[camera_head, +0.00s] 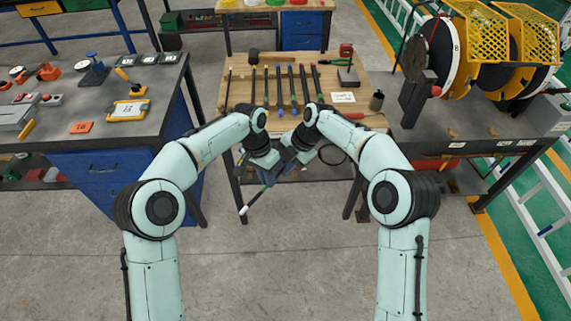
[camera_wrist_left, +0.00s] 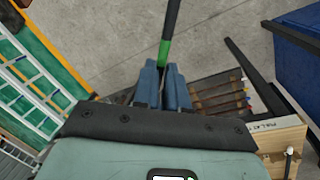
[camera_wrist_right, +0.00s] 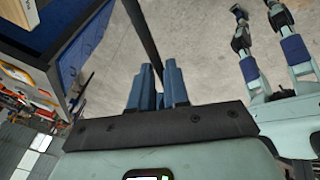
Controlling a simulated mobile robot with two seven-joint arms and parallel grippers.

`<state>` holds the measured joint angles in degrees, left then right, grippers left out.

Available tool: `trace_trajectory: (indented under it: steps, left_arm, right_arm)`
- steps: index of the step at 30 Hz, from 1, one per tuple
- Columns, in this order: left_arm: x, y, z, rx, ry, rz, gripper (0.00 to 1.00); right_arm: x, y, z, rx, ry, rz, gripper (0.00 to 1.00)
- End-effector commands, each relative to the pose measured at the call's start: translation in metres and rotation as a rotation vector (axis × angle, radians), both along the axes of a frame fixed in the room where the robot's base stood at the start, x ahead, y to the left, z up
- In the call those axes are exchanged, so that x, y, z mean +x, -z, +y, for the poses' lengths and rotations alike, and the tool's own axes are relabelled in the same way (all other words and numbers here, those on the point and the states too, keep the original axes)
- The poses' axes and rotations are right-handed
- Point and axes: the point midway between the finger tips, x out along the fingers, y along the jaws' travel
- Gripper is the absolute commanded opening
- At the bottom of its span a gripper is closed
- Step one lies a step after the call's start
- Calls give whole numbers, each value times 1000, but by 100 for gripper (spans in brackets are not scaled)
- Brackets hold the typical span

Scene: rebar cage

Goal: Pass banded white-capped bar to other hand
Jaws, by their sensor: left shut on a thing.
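The banded bar (camera_head: 254,200) is dark with a green band and a white cap on its lower end. It slants down to the left in front of the wooden table. My left gripper (camera_head: 272,168) is shut on it; in the left wrist view the fingers (camera_wrist_left: 161,88) close at the green band (camera_wrist_left: 164,54). My right gripper (camera_head: 291,160) is close beside the left one. In the right wrist view its fingers (camera_wrist_right: 160,88) are close together, and a dark rod-like shape (camera_wrist_right: 146,40) meets their tips. I cannot tell whether they hold it. The arms hide the bar's upper part.
A grey bench with a blue cabinet (camera_head: 110,173) stands left. A bench with yellow-guarded reels (camera_head: 480,60) stands right. Floor in front is clear.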

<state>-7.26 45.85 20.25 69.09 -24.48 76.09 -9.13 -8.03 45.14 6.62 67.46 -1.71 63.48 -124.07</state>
Motion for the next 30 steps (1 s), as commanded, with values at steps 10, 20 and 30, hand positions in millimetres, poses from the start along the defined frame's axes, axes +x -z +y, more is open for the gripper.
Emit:
trace_trajectory:
  steps: [10, 20, 30]
  left_arm:
    - [-1, 0, -2, -3, 3, 3, 42]
    - [1, -14, 0, -2, 2, 0, 42]
    - [11, -84, 10, -4, 2, -1, 42]
  right_arm:
    - [1, -2, 1, 4, 3, -6, 0]
    - [1, -2, 1, 4, 2, -4, 0]
    - [1, -2, 1, 4, 2, -4, 0]
